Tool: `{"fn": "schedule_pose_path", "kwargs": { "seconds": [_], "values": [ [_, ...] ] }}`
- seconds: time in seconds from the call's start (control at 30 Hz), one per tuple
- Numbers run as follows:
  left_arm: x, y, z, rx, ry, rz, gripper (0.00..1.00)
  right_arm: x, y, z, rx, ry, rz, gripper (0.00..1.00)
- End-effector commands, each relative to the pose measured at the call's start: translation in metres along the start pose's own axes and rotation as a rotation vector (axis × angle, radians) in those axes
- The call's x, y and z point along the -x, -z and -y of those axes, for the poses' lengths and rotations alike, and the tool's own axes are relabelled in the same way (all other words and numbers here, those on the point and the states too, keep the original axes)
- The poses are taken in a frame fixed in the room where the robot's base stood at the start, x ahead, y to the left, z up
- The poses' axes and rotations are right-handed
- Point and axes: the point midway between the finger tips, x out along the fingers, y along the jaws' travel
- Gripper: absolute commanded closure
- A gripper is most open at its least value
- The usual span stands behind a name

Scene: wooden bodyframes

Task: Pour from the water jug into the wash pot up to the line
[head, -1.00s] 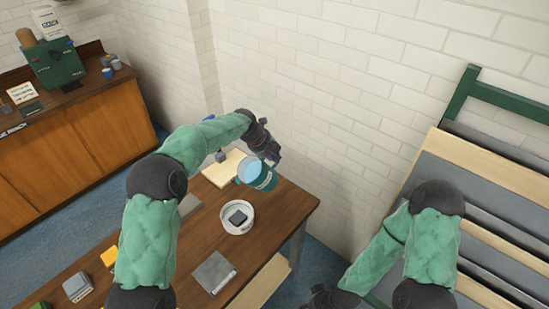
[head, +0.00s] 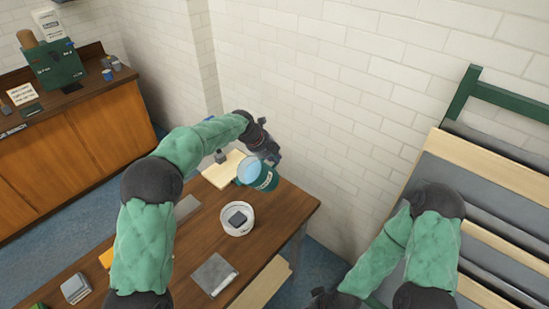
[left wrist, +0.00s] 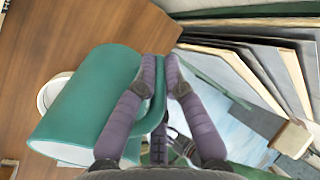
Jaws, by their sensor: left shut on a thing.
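The water jug (head: 266,181) is teal green, with pale blue water showing in its mouth. My left gripper (head: 272,158) is shut on its handle and holds it above the table, behind and right of the wash pot. In the left wrist view the jug (left wrist: 85,105) lies left of the fingers (left wrist: 160,70), which close on the handle. The wash pot (head: 229,230) is a round white pot on the table with a dark grey block-like shape in it. Its rim (left wrist: 44,96) is partly hidden behind the jug in the left wrist view. My right gripper (head: 322,297) is low in the head view, its fingers unclear.
The wooden table (head: 283,213) also holds a grey slab (head: 214,273), a pale board (head: 222,172) and a small grey block (head: 75,288). A white brick wall stands close behind. A rack of panels (head: 475,195) is at right, a wooden cabinet (head: 80,140) at left.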

Motion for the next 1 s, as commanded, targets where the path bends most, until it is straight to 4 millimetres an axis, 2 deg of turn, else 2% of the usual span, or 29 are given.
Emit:
{"fn": "schedule_pose_path", "kwargs": {
  "seconds": [1.0],
  "values": [
    [0.006, -0.0016, 0.0019, 0.0, 0.037, 0.01, 1.0, -0.0094, 0.0004, -0.0033, 0.0, 0.0, 0.0, 0.6]
  ]
}}
